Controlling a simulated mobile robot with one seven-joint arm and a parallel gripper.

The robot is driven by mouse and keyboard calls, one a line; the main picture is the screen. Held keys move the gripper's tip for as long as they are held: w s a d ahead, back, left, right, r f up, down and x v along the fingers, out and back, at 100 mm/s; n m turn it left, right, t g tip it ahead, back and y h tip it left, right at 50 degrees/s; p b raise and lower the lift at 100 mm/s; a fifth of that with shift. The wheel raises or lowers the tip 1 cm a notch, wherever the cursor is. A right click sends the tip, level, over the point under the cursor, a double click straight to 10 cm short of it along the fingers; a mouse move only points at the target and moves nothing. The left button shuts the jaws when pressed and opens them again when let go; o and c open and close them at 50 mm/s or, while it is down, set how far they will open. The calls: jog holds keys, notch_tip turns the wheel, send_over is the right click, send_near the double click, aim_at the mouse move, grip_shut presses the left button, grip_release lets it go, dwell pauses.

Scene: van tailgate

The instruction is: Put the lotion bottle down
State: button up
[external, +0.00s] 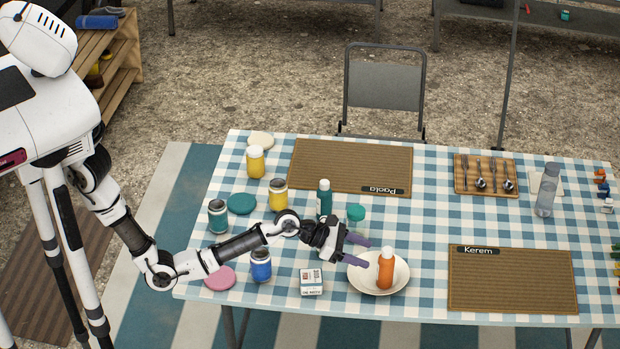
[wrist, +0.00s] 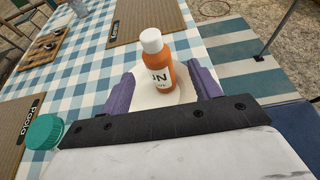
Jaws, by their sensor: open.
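The orange lotion bottle (external: 386,272) with a white cap stands upright on a cream plate (external: 357,283) near the table's front edge. In the wrist view the bottle (wrist: 161,70) shows part of a dark-lettered label, and the plate (wrist: 143,95) is under it. My gripper (external: 368,251) is open, with its purple fingers spread. In the wrist view the fingers of my gripper (wrist: 164,80) lie to either side of the bottle, with gaps on both sides. I cannot tell how far the bottle is between them.
A teal-lidded jar (external: 356,215) and a dark green bottle (external: 324,197) stand close behind my gripper. A small white box (external: 311,282) and a blue jar (external: 261,265) are to the left. Kerem's placemat (external: 512,282) lies right of the plate, with clear cloth between.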

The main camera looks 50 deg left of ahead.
jog(key=shift+v, duration=1.1)
jog(key=shift+r, duration=0.1)
